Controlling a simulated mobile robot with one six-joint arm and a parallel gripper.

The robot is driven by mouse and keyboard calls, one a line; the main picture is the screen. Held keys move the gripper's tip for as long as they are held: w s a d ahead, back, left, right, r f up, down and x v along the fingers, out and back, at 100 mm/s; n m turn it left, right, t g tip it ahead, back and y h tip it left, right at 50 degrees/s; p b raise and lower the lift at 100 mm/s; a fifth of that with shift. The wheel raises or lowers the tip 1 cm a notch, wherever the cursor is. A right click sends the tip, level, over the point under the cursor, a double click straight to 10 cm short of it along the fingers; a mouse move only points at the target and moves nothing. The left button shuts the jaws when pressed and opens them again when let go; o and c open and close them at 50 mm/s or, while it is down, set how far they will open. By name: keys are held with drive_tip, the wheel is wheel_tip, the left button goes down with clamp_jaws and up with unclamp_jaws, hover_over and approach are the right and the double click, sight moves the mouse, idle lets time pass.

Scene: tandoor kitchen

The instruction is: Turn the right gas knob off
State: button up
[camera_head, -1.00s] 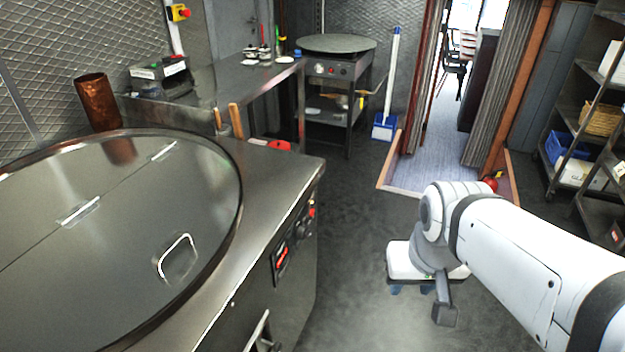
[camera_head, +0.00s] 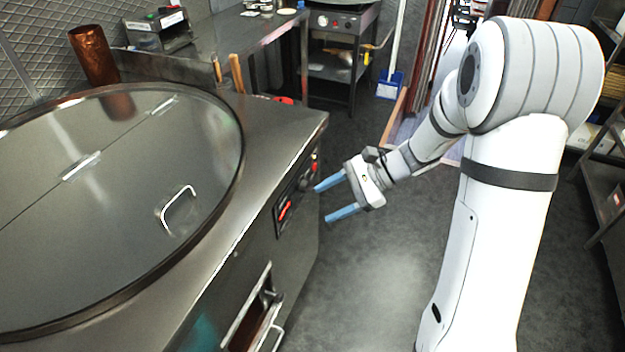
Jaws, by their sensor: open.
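The tandoor cabinet's control panel (camera_head: 284,222) is on its right-hand side face, seen at a steep angle. It carries red switches (camera_head: 285,210), a dark knob (camera_head: 305,184) and a small red part (camera_head: 314,166) farther along. The knob's setting is too small to read. My gripper (camera_head: 322,204) is open and empty, with two blue fingers pointing left at the panel. The upper fingertip appears close to the dark knob; I cannot tell whether they touch.
The tandoor's round lid (camera_head: 120,240) with a handle (camera_head: 180,207) covers the counter. A griddle stand (camera_head: 340,45) with small knobs is at the back. Shelves (camera_head: 610,195) stand at right. The floor beside the cabinet is clear.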

drive_tip(key=w+a+f+m+t+y, duration=0.1)
drive_tip(key=w+f+m+t+y, duration=0.25)
drive_tip(key=w+f+m, duration=0.45)
drive_tip(key=m+t+y, duration=0.2)
drive_tip(key=m+t, duration=0.4)
approach(311, 189)
drive_tip(key=a, duration=0.2)
drive_tip(key=shift+h, duration=0.25)
drive_tip(key=x, duration=0.7)
drive_tip(key=shift+w+a+r, duration=0.1)
drive_tip(key=shift+w+a, duration=0.05)
drive_tip(key=shift+w, duration=0.35)
drive_tip(key=shift+c, duration=0.3)
drive_tip(key=c, duration=0.9)
